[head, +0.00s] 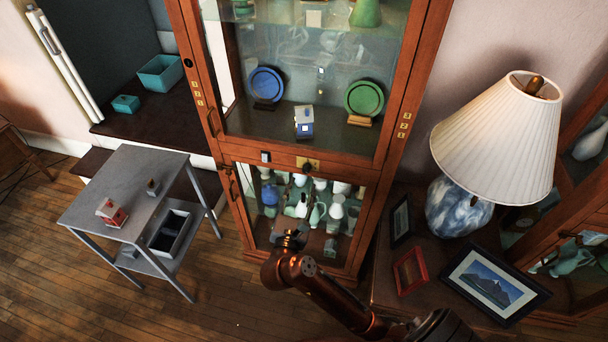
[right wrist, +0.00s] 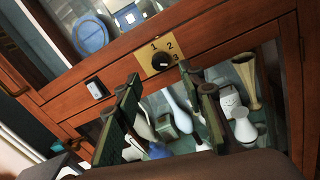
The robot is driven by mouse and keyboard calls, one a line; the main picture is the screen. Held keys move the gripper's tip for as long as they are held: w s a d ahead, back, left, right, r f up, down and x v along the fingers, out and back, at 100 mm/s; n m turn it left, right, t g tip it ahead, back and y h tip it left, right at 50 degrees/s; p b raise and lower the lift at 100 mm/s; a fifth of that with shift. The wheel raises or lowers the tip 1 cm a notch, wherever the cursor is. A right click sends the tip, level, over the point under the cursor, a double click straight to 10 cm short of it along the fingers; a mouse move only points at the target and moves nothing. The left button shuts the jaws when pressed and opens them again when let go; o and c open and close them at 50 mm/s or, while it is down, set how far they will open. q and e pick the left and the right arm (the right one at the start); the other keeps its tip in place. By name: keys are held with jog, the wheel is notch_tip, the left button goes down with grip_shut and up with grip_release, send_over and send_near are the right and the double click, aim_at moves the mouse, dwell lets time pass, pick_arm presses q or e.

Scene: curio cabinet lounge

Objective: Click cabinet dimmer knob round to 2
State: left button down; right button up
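The dimmer knob (head: 307,168) is a small black dial on a brass plate (head: 316,162), on the wooden rail between the cabinet's upper and lower glass doors. A small pale mark on the knob's right side seems to face the 3. My right gripper (right wrist: 170,86) is open and empty. Its two fingers stand apart below the knob, not touching it as far as I can tell. My left gripper is in neither view.
A white-and-grey switch (right wrist: 96,88) sits on the rail left of the plate. Glassware and vases (right wrist: 242,125) stand behind the lower glass. A lamp (head: 497,140) and picture frames (head: 494,283) stand on the right. A grey side table (head: 135,175) stands left.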

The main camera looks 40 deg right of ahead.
aim_at(306, 172)
jog(key=x, duration=0.6)
jog(key=shift+w+d+b, duration=0.15)
jog(key=shift+d+b, duration=0.05)
jog(key=shift+b, duration=0.2)
jog(key=shift+c, duration=0.7)
jog(key=shift+f, duration=0.1)
grip_shut()
